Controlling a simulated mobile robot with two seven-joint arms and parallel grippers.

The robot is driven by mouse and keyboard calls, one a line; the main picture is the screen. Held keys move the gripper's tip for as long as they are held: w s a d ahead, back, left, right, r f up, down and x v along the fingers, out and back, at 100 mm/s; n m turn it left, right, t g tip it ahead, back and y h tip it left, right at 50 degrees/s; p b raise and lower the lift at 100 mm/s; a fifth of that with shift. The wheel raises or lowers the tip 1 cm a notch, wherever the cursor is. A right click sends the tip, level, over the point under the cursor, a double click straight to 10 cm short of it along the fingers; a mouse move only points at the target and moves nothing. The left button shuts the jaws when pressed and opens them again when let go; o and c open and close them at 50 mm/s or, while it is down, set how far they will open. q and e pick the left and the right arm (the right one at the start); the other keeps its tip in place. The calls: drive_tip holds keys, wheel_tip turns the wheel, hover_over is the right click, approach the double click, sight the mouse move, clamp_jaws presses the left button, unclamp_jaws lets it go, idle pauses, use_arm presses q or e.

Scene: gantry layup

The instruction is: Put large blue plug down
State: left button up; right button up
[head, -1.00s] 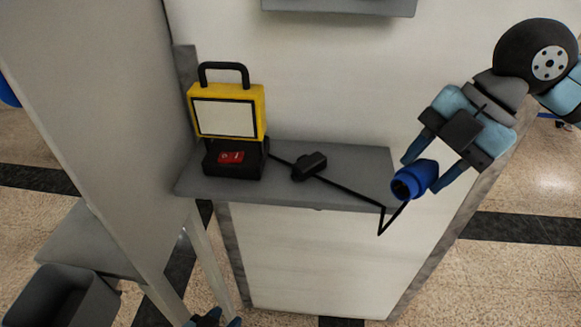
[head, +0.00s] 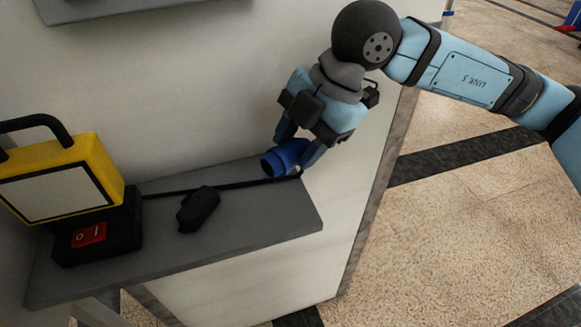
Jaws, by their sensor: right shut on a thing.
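The large blue plug (head: 281,160) is held between the fingers of my right gripper (head: 297,150), which points down and to the left. The plug's open round end faces left. It shows over the back right part of the grey shelf (head: 255,222); whether it touches the shelf I cannot tell. A black cable (head: 235,184) runs from the plug's side of the shelf back toward the yellow work lamp (head: 105,158). My left gripper is not in view.
The yellow lamp with its black base and red switch (head: 88,235) stands at the shelf's left. A small black block (head: 198,209) lies mid-shelf. The shelf's right front is bare. A pale wall (head: 200,90) rises behind.

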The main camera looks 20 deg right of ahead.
sight(288, 185)
drive_tip(key=shift+f, duration=0.8)
wheel_tip(288, 185, down, 3)
drive_tip(key=shift+f, duration=0.3)
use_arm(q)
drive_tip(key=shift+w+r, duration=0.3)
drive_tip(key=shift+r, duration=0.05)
use_arm(e)
drive_tip(key=shift+b, duration=0.4)
drive_tip(key=o, duration=1.1)
drive_tip(key=shift+c, duration=0.2)
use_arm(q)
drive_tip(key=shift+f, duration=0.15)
